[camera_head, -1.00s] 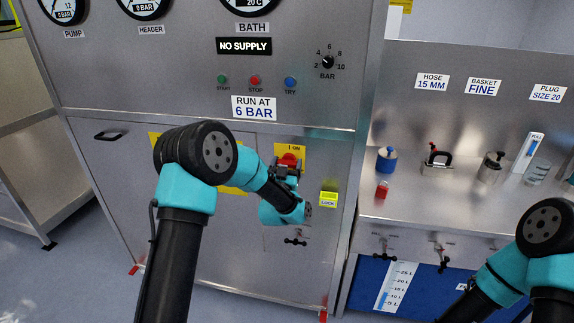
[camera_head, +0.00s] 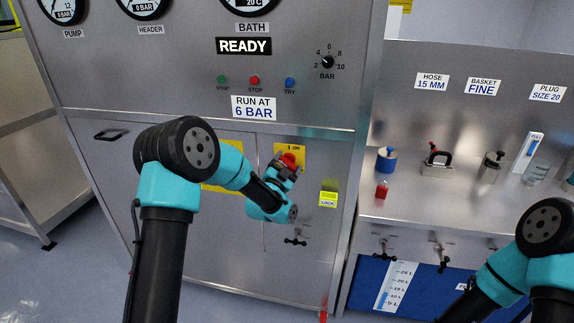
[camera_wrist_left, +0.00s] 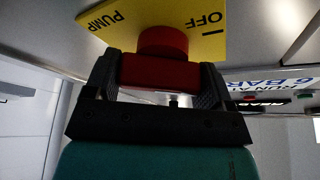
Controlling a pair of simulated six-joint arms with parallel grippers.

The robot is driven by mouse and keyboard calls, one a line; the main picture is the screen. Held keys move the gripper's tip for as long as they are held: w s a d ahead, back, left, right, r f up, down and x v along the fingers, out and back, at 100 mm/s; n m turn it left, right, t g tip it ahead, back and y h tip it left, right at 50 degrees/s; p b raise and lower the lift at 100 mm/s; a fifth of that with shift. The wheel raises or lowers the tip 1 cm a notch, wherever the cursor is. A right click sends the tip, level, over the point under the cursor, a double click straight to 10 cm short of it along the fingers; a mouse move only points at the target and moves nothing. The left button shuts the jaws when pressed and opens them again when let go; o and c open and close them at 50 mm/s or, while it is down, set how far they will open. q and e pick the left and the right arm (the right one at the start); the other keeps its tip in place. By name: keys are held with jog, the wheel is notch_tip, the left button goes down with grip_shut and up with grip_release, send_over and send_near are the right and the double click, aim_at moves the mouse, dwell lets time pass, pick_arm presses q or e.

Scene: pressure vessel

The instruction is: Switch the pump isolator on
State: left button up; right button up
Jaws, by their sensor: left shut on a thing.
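The pump isolator is a red rotary knob on a yellow plate (camera_head: 299,148) on the cabinet front. My left gripper (camera_head: 287,165) is shut on the red knob (camera_head: 289,159). In the left wrist view the red knob (camera_wrist_left: 162,70) sits between the two dark fingers (camera_wrist_left: 160,88), and the plate (camera_wrist_left: 205,30) shows "PUMP" and "OFF". In the head view the plate's "I ON" mark shows above the knob. The display (camera_head: 243,46) on the panel reads "READY". My right arm shows at the lower right, but its gripper is out of view.
Green, red and blue buttons (camera_head: 254,81) and a BAR dial (camera_head: 328,62) sit on the panel above. A yellow-green lock tag (camera_head: 328,199) is right of the isolator. A steel bench (camera_head: 440,205) at right holds a blue-topped item (camera_head: 387,159), a clamp (camera_head: 437,162) and a red bottle (camera_head: 382,190).

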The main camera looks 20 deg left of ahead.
pick_arm(q)
jog(key=m+g+h, duration=0.1)
jog(key=m, duration=0.2)
jog(key=m+g+h, duration=0.1)
jog(key=m, duration=0.3)
jog(key=m+g, duration=0.2)
jog(key=m, duration=0.3)
dwell(0.5)
jog(key=o, duration=0.9)
jog(key=v, duration=1.7)
jog(key=shift+s+r, duration=0.2)
